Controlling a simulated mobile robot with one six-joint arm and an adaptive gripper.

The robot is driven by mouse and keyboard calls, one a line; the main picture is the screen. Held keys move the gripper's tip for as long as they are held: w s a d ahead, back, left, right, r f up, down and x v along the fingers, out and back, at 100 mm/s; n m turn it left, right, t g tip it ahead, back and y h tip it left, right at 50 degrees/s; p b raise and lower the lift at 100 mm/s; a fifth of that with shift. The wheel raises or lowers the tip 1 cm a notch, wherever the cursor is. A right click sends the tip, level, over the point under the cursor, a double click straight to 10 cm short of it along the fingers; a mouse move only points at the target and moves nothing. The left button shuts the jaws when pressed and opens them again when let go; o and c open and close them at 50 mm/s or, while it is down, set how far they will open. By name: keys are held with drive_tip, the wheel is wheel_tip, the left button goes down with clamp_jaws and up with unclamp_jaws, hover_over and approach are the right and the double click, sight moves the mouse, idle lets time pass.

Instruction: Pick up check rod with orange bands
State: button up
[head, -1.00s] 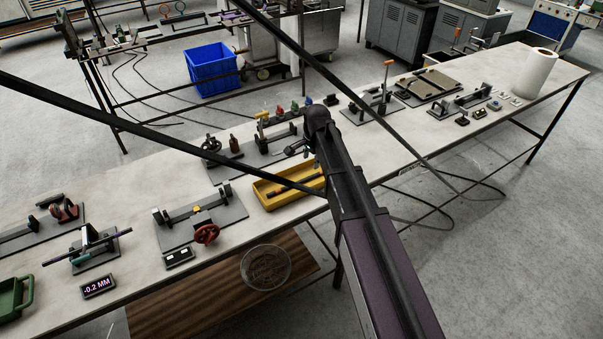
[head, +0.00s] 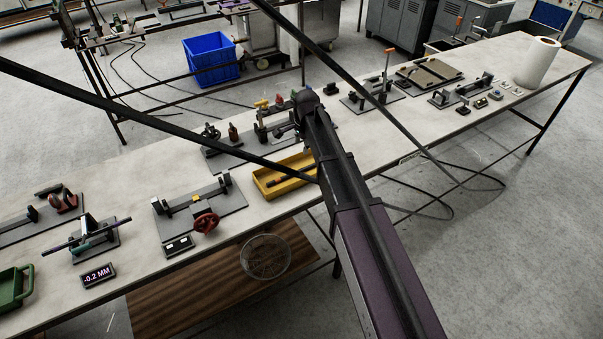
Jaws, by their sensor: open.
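A dark rod (head: 291,178) lies lengthwise in the yellow tray (head: 264,192) near the front edge of the table; its bands are too small to make out. Another rod (head: 112,229), dark with a teal part, rests across a small stand at the left, by a display reading -0.2 MM. My gripper (head: 282,131) is small and partly blocked from view by my arm. It appears above the table behind the yellow tray, apart from the rod in it, open and with nothing seen in it.
A fixture with a red handwheel (head: 206,223) stands left of the tray. A fixture with several coloured knobs (head: 262,104) stands behind it. A green tray (head: 14,285) is at the far left, a paper roll (head: 537,63) at the far right.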

drive_tip(key=b, duration=0.7)
hover_over(301, 169)
drive_tip(key=shift+s+a+f, duration=0.1)
drive_tip(key=shift+s+f, duration=0.05)
drive_tip(key=shift+f, duration=1.65)
drive_tip(key=shift+s+a+f, duration=0.1)
drive_tip(key=shift+f, duration=1.7)
drive_tip(key=f+b, duration=0.3)
drive_tip(key=shift+d+f, duration=0.25)
drive_tip(key=shift+d, duration=0.1)
drive_tip(key=shift+w+a+f+b, duration=0.1)
drive_tip(key=shift+w+f+b, duration=0.05)
drive_tip(key=shift+f+b, duration=0.8)
drive_tip(key=shift+r, duration=0.1)
clamp_jaws()
